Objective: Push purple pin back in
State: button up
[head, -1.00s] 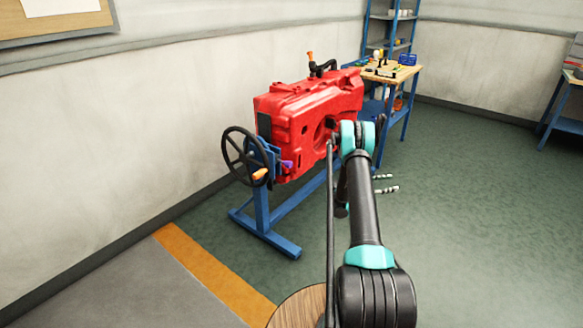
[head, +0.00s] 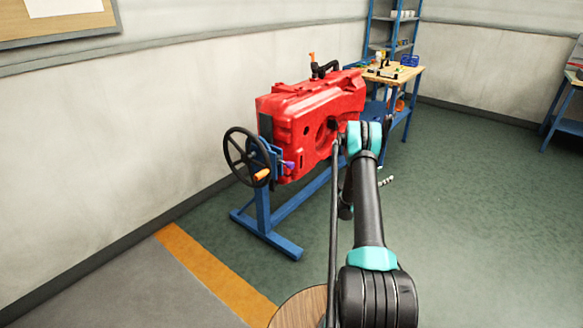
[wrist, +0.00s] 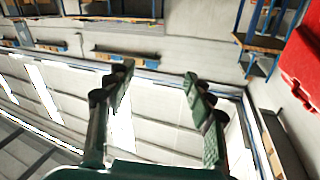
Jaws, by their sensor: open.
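A small purple pin (head: 288,165) shows at the lower left end of the red tank (head: 310,118), beside the blue bracket of its stand. How far it sticks out is too small to tell. My gripper (wrist: 158,92) is open and empty in the wrist view, with its two dark green fingers apart. In that view only an edge of the red tank (wrist: 304,62) shows at the right, away from the fingers, and the pin is out of view. In the head view my arm reaches up in front of the tank's right side and hides the gripper.
A black handwheel (head: 247,157) with an orange handle (head: 261,174) is beside the pin on the blue stand (head: 268,233). A workbench (head: 398,75) with small items stands behind the tank. The green floor to the right is largely open.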

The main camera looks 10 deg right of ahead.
jog(key=w+a+n+t+y, duration=0.5)
jog(key=w+n+t+y, duration=0.1)
jog(key=w+n+t, duration=0.15)
jog(key=n+g+y, duration=0.3)
jog(key=n+y, duration=1.7)
jog(key=y, duration=0.3)
send_near(293, 166)
jog(key=shift+t, duration=0.25)
jog(key=x, duration=1.1)
jog(key=shift+s+a+f, duration=0.1)
jog(key=shift+a+f, duration=0.05)
grip_shut()
